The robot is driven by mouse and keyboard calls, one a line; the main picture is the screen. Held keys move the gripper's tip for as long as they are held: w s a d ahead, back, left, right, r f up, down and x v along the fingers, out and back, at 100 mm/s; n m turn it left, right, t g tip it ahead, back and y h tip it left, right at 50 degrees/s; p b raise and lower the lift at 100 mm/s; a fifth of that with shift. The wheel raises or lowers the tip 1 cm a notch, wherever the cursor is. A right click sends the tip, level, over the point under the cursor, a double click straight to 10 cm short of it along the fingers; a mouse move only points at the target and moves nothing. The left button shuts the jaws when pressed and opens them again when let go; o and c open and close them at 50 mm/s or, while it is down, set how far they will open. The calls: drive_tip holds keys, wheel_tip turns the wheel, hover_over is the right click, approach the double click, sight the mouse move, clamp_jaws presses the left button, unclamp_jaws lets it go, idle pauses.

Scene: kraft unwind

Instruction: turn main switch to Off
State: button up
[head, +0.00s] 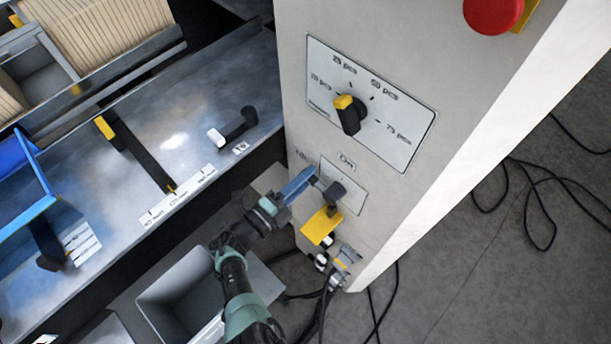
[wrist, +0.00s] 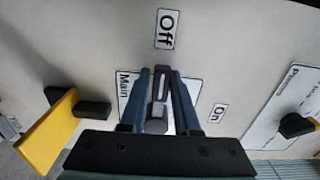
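The main switch (wrist: 157,115) is a dark rotary handle on a pale plate marked Main (wrist: 126,84), on the upright grey panel. It also shows in the head view (head: 334,191). In the wrist view its bar points up towards the Off label (wrist: 166,29); the On label (wrist: 217,113) is to its right. My gripper (wrist: 160,74) has its two blue fingers close together, one on each side of the bar, and appears shut on it. In the head view my gripper (head: 308,181) reaches the switch from the left. The fingers partly hide the bar and plate.
A yellow part (head: 320,226) sticks out just below the switch and shows left in the wrist view (wrist: 48,132). A selector knob (head: 349,114) is above, with a red button (head: 492,12) higher. A grey bin (head: 180,295) stands lower left. Cables (head: 525,195) lie on the right floor.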

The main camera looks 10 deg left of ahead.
drive_tip(key=o, duration=0.3)
drive_tip(key=v, duration=1.3)
drive_tip(key=shift+p, duration=0.3)
drive_tip(key=shift+s, duration=0.1)
